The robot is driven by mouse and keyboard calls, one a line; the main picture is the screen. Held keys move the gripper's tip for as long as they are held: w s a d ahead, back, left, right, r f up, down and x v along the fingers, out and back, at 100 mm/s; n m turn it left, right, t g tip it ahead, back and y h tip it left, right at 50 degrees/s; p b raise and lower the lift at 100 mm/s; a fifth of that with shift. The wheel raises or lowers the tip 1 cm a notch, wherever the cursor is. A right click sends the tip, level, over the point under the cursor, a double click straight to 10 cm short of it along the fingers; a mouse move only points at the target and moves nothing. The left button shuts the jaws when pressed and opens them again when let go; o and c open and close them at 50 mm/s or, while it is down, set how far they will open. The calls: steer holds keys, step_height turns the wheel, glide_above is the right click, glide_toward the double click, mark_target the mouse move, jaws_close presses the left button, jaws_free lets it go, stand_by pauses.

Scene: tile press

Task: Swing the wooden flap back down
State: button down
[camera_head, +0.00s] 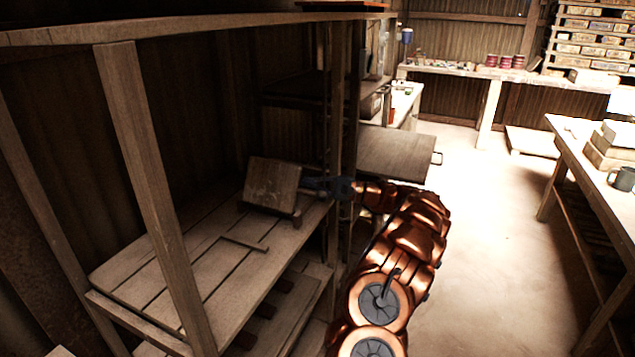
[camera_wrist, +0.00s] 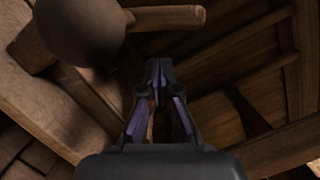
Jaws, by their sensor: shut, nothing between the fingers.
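In the wrist view my gripper (camera_wrist: 158,70) is shut and empty. A dark rounded object (camera_wrist: 82,25) and a wooden rod (camera_wrist: 168,18) lie beyond its tips.
The slatted shelf (camera_head: 190,270) has upright posts, one (camera_head: 150,190) at the front left and another (camera_head: 337,100) close to my gripper. A loose stick (camera_head: 245,243) lies on the slats. A workbench (camera_head: 580,150) stands at the right. The floor (camera_head: 480,220) between is clear.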

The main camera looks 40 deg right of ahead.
mark_target(285, 188)
steer(key=shift+s+a+r, duration=0.3)
steer(key=shift+a, duration=0.15)
steer(key=shift+s+a+r, duration=0.25)
steer(key=shift+a+r, duration=0.05)
steer(key=shift+a, duration=0.15)
steer(key=shift+a+n+b, duration=0.25)
steer(key=shift+n+b, duration=0.05)
steer(key=shift+b, duration=0.15)
